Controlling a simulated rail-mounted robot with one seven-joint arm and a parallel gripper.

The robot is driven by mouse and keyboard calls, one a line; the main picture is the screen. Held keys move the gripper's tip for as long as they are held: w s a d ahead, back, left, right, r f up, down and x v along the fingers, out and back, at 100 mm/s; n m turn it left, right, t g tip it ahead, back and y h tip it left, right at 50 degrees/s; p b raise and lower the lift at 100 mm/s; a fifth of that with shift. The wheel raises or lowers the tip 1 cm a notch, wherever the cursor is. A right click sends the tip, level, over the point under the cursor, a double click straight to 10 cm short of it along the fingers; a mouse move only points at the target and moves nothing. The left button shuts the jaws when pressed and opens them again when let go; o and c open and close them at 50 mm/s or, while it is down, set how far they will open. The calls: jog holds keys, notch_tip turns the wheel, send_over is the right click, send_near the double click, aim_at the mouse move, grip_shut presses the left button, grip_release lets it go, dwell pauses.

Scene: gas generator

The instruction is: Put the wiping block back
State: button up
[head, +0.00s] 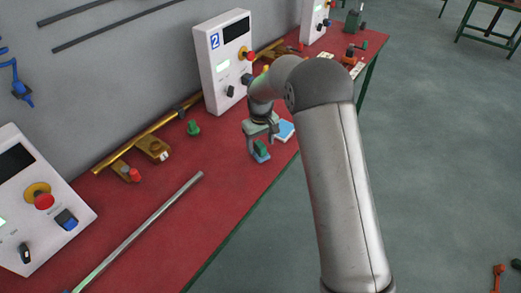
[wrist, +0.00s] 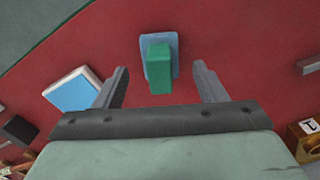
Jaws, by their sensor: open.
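The wiping block, with a green grip on a flat blue base (wrist: 160,66), appears to rest on the red table; it also shows in the head view (head: 262,154). My gripper (wrist: 161,70) is open above it, with one finger on each side of the green grip in the wrist view. Clear gaps show between the fingers and the grip. In the head view my gripper (head: 262,143) hangs just over the block. A blue-topped white pad (wrist: 72,91) lies close by, left of the fingers in the wrist view; it also shows in the head view (head: 285,131).
A white control box (head: 224,62) marked 2 stands behind, against the wall. A brass pipe with valves (head: 152,145) runs along the table's back. A green knob (head: 193,128) and a long metal rod (head: 140,230) lie left. The table's front edge is close to the block.

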aim_at(261, 145)
notch_tip(261, 145, up, 8)
jog(key=shift+r+b, duration=0.25)
jog(key=shift+b, duration=0.3)
jog(key=s+d+r+m, duration=0.2)
jog(key=s+d+r, duration=0.2)
jog(key=s+d, duration=0.3)
jog(key=s+d+r+m, duration=0.1)
jog(key=s+d+r, duration=0.3)
jog(key=s, duration=0.5)
jog(key=s+d+f+m, duration=0.1)
jog(key=s+d+m, duration=0.1)
jog(key=s, duration=0.7)
jog(key=s+d+f+m, duration=0.1)
jog(key=s+d, duration=0.3)
jog(key=s, duration=0.6)
jog(key=shift+d+f+m+t, duration=0.2)
jog(key=shift+f+m+t, duration=0.15)
jog(key=shift+m+t, duration=0.05)
